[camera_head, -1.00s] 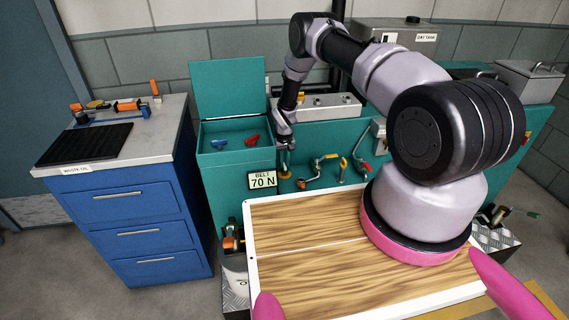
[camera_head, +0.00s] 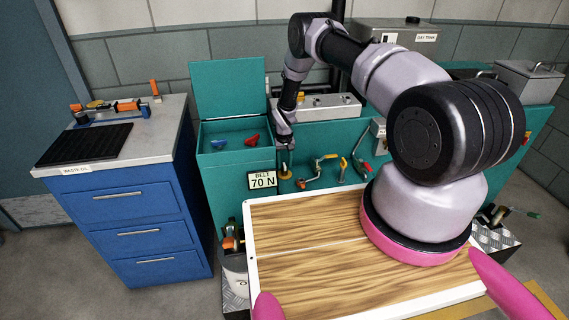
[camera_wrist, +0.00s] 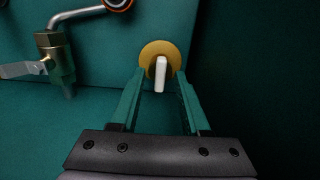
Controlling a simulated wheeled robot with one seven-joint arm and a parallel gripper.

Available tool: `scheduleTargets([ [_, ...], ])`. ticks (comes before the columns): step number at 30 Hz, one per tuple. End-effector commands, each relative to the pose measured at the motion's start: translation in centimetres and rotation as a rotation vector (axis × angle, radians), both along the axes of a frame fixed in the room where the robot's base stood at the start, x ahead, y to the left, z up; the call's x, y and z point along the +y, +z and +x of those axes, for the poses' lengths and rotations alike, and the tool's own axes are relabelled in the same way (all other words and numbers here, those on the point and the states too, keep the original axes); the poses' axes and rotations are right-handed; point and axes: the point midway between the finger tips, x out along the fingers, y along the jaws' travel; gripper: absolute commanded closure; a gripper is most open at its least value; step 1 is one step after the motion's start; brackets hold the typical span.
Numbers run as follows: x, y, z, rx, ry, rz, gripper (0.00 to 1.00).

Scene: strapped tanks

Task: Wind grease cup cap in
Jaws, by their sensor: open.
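The grease cup cap (camera_wrist: 152,49) is a round brass-yellow disc with a white bar handle (camera_wrist: 161,72) on its face, on the green panel. It also shows in the head view as a small yellow piece (camera_head: 285,174) low on the panel. My gripper (camera_wrist: 160,77) is open. Its two green fingers stand on either side of the white bar with gaps, the tips close to the disc's lower edge. In the head view my gripper (camera_head: 286,154) points down just above the cap, and partly hides it.
A brass valve with a bent pipe (camera_wrist: 52,50) is left of the cap in the wrist view. Several valves and handles (camera_head: 325,163) sit to its right in the head view. A sign reading BELT 70 N (camera_head: 263,181) and an open green box (camera_head: 233,138) are to its left.

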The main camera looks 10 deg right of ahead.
Motion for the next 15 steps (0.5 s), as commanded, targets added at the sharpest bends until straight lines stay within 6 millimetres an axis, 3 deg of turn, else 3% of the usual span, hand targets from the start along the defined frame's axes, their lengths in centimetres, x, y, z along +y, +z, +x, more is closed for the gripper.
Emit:
scheduleTargets([
  [5,0.0,1.3,0.1,-0.001,0.0,0.0,0.54],
  [15,0.0,8.0,0.1,-0.003,0.0,0.0,0.54],
])
